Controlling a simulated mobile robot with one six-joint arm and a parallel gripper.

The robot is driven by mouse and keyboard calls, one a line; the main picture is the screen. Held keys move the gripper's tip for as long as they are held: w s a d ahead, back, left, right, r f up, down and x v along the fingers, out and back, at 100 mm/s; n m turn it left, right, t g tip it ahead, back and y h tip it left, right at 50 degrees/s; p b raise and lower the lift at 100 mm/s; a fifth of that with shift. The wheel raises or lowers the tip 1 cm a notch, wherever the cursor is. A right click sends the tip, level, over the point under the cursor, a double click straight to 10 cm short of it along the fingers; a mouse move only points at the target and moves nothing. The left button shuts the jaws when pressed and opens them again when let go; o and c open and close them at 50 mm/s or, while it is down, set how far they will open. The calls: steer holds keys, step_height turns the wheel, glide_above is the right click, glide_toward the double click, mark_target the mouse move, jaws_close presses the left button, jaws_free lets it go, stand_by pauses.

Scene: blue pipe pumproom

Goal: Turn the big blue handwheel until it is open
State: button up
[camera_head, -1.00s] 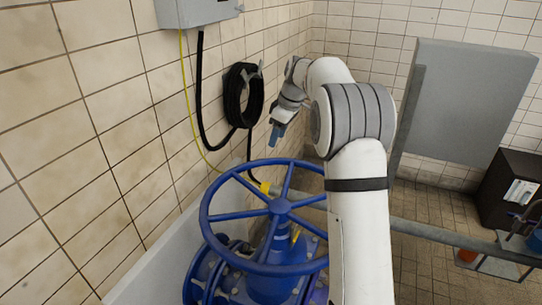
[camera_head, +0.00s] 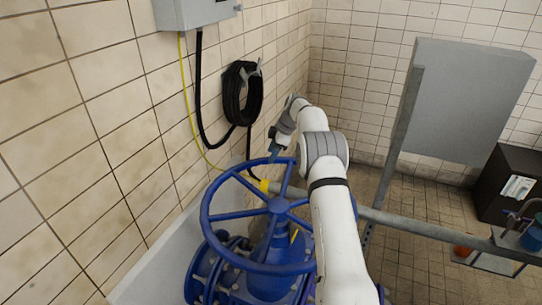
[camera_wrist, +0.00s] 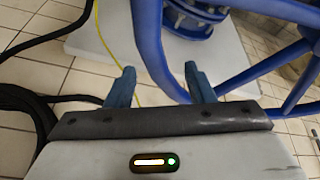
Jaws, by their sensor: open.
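The big blue handwheel (camera_head: 224,244) has a round rim and several spokes and sits on a blue valve (camera_head: 268,268). My gripper (camera_head: 275,150) is at the wheel's far rim, just above it. In the wrist view, my gripper (camera_wrist: 163,85) is open. Its two blue fingers stand on either side of the handwheel rim (camera_wrist: 150,45), which runs between them. I cannot tell whether a finger touches the rim. The right part of the wheel is hidden behind my arm in the head view.
A tiled wall (camera_head: 85,130) with a coiled black hose (camera_head: 232,100) and a grey box (camera_head: 195,12) is close on the left. A grey pipe (camera_head: 420,227) runs behind the valve to the right. A grey panel (camera_head: 455,95) stands at the right.

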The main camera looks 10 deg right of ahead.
steer(key=shift+p+x, duration=0.4)
steer(key=shift+x, duration=1.3)
steer(key=shift+c, duration=0.2)
steer(key=shift+f, duration=0.1)
jaws_close()
steer(key=shift+f, duration=0.1)
